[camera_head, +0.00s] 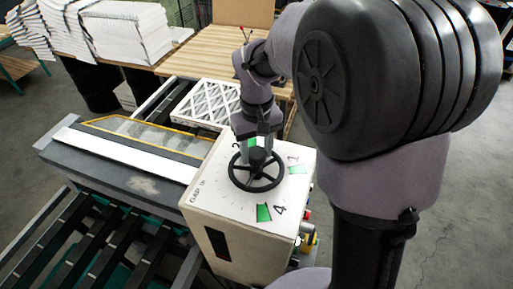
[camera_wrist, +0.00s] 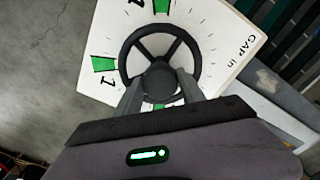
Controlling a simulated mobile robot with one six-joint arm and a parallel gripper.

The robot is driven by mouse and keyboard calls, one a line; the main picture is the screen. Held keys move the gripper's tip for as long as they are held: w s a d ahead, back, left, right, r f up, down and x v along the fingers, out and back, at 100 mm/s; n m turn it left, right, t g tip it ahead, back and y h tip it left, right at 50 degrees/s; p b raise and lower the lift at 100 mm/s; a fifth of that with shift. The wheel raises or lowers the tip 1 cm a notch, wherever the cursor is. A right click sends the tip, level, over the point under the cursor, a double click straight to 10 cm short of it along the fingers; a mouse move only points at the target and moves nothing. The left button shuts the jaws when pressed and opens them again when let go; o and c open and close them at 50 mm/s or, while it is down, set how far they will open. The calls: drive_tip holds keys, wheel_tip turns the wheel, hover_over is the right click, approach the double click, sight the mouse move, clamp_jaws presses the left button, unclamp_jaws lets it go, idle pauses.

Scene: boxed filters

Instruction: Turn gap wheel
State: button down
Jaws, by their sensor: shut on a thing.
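The gap wheel (camera_head: 256,180) is a black spoked handwheel on top of a white control box (camera_head: 235,225) marked "GAP in". The dial face around it carries numbers and green marks. My gripper (camera_head: 259,145) reaches down from above and is shut on the wheel's central hub. In the wrist view the wheel (camera_wrist: 193,60) fills the upper middle, and the two fingers of my gripper (camera_wrist: 160,88) stand on either side of the hub. The fingers and gripper body hide the near part of the rim. Where any pointer stands I cannot tell.
A framed filter (camera_head: 210,103) lies behind the box. A grey machine bed with a yellow-edged window (camera_head: 150,135) is to the left, with dark rollers (camera_head: 110,245) in front. Coloured buttons (camera_head: 307,235) sit on the box's right side. Paper-like stacks (camera_head: 130,35) stand at the back left.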

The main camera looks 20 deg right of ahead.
drive_tip(key=n+p, duration=0.1)
drive_tip(key=n, duration=0.4)
drive_tip(key=shift+n+p, duration=0.4)
drive_tip(key=shift+f+n, duration=0.1)
drive_tip(key=shift+n, duration=0.2)
drive_tip(key=c, duration=0.7)
unclamp_jaws()
drive_tip(key=shift+w, duration=0.1)
wheel_tip(320, 180, up, 18)
drive_tip(key=p, duration=0.1)
drive_tip(key=shift+f, duration=0.25)
